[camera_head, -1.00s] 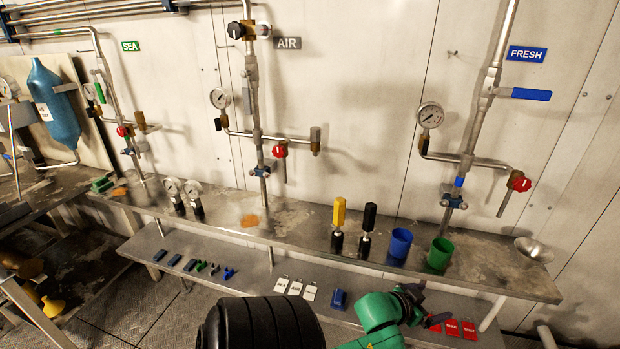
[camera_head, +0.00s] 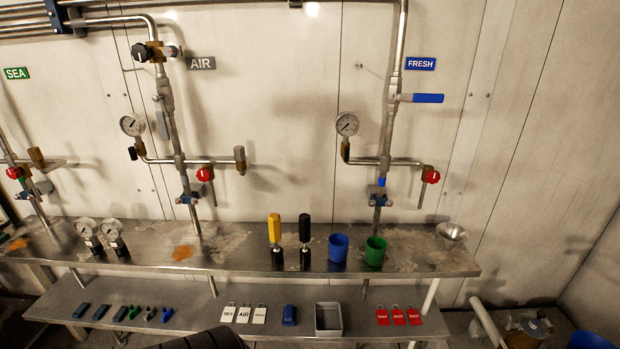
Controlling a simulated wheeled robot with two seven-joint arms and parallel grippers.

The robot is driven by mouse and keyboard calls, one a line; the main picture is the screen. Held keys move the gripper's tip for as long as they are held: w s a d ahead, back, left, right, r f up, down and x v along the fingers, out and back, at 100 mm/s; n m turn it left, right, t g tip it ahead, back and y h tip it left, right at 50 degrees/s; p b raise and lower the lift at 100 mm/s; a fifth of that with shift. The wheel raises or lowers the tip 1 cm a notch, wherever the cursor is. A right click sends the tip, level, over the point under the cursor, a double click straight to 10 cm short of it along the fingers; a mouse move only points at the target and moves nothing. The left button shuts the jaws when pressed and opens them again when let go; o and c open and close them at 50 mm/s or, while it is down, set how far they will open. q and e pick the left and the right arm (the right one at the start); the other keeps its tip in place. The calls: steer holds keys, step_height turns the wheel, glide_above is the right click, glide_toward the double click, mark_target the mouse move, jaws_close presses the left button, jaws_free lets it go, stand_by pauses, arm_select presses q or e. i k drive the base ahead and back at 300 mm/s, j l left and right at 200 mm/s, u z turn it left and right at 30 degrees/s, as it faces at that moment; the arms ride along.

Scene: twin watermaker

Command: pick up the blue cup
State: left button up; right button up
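The blue cup (camera_head: 338,248) stands upright on the upper metal shelf (camera_head: 225,257), in the right half of the head view. A green cup (camera_head: 375,251) stands just to its right, with a small gap between them. A black-handled tool (camera_head: 305,241) stands to its left. Neither of my grippers shows in the current head view, so I cannot see whether they are open or shut.
The lower shelf (camera_head: 180,320) holds white tags (camera_head: 243,314), a blue block (camera_head: 289,315), a grey bin (camera_head: 328,319) and red tags (camera_head: 398,316). A yellow-handled tool (camera_head: 275,240) stands left of the black one. Pipes and the FRESH valve (camera_head: 421,98) rise behind the cups. A metal funnel (camera_head: 452,233) sits at right.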

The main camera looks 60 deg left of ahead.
mark_target(338, 243)
steer(key=u, duration=1.55)
